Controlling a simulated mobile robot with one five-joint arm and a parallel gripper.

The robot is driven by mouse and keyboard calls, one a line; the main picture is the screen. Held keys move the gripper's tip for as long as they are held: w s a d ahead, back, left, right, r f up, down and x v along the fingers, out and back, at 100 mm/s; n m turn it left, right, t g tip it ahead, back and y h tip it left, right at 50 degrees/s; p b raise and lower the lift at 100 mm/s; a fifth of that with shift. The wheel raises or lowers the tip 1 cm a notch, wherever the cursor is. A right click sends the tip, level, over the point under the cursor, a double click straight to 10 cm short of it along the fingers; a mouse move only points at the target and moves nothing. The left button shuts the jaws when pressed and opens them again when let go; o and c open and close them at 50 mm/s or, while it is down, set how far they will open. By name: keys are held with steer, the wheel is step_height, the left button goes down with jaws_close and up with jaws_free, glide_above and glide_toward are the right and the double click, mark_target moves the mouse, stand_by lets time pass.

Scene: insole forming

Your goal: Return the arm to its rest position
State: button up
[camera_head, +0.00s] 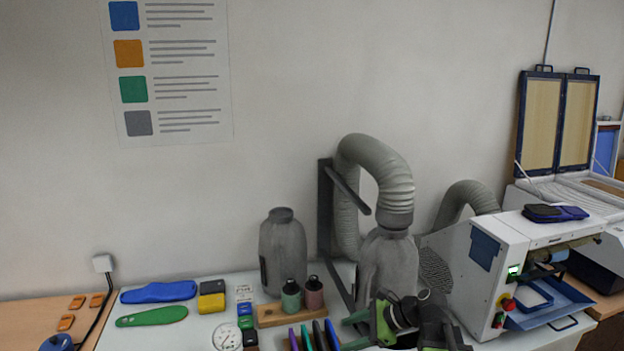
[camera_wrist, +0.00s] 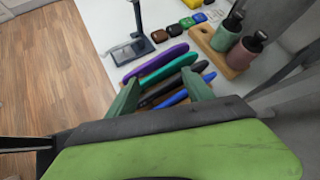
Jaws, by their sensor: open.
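My gripper (camera_head: 347,332) is at the lower middle of the head view, with its green fingers pointing left. In the wrist view my gripper (camera_wrist: 160,86) is open, its two green fingers spread apart. Several long coloured tools lie in a row beyond and between the fingers in that view: purple (camera_wrist: 150,62), teal (camera_wrist: 167,67), black and blue. I see no object gripped. My dark and green arm links show at the lower middle of the head view, in front of the table.
A white table (camera_head: 220,283) holds blue (camera_head: 158,291) and green (camera_head: 152,316) insoles, and a wooden block (camera_head: 265,316) with two bottles. A grey fume hose (camera_head: 378,165) rises behind my arm. A white machine (camera_head: 520,235) stands to the right.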

steer(key=s+a+f+n+g+h+p, duration=0.25)
steer(key=s+a+n+h, duration=0.2)
steer(key=n, duration=0.25)
steer(key=s+d+f+n+h+b, duration=0.3)
steer(key=d+f+n+h+b, duration=0.2)
steer(key=d+n, duration=0.5)
step_height(320, 180, down, 2)
steer(key=shift+d+f+n+g, duration=0.2)
steer(key=shift+n+g, duration=0.25)
steer(key=shift+n, duration=0.35)
steer(key=shift+s, duration=0.1)
